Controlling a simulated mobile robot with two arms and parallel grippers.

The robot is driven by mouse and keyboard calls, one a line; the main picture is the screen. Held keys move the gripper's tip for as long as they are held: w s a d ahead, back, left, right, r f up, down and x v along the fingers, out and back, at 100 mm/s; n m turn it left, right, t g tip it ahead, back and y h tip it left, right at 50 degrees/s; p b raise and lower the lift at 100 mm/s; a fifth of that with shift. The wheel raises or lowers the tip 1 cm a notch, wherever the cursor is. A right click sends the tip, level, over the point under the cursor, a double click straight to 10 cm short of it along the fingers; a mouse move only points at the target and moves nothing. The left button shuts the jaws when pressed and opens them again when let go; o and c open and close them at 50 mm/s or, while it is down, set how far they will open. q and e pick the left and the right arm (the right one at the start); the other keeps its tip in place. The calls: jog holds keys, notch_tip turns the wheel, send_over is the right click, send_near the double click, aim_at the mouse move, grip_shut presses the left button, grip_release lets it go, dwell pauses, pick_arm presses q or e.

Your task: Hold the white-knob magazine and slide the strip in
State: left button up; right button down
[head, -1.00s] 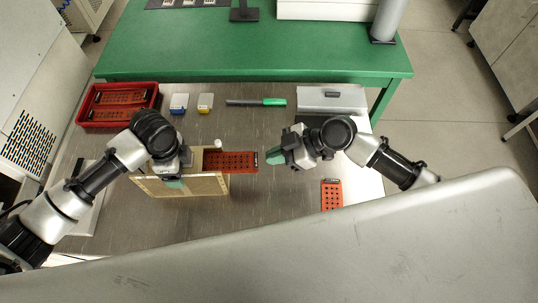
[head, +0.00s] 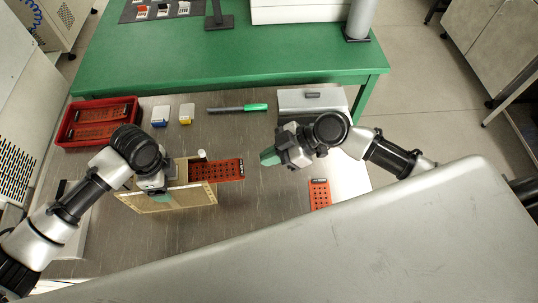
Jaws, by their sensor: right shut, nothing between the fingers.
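The magazine (head: 190,197) is a tan box with a white knob (head: 201,154) at its top, standing on the steel table. My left gripper (head: 161,196) is at its near left side; its fingers are largely hidden by the wrist, so their hold cannot be made out. A red-brown perforated strip (head: 218,170) sticks out of the magazine to the right, partly inside it. My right gripper (head: 268,157) is shut and empty, with green fingertips just right of the strip's outer end, apart from it.
Another red strip (head: 319,194) lies at the right of the table. A red tray (head: 64,134) with strips is at the back left. Two small boxes (head: 187,113), a green-black pen-like tool (head: 238,108) and a grey case (head: 312,102) stand along the back. A green bench (head: 240,66) lies beyond.

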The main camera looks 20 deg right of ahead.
aim_at(228, 171)
jog(key=shift+r+x, duration=0.25)
jog(key=shift+x, duration=2)
jog(key=shift+a, duration=0.15)
jog(key=shift+a, duration=0.2)
jog(key=shift+w+a+f, duration=0.1)
jog(key=shift+a, duration=0.9)
jog(key=shift+w+a+f, duration=0.1)
jog(key=shift+w+a, duration=0.05)
jog(key=shift+a, duration=0.85)
jog(key=shift+a, duration=0.2)
jog(key=shift+d, duration=0.1)
jog(key=v, duration=0.4)
jog(key=shift+w+d+r, duration=0.1)
jog(key=shift+d, duration=0.1)
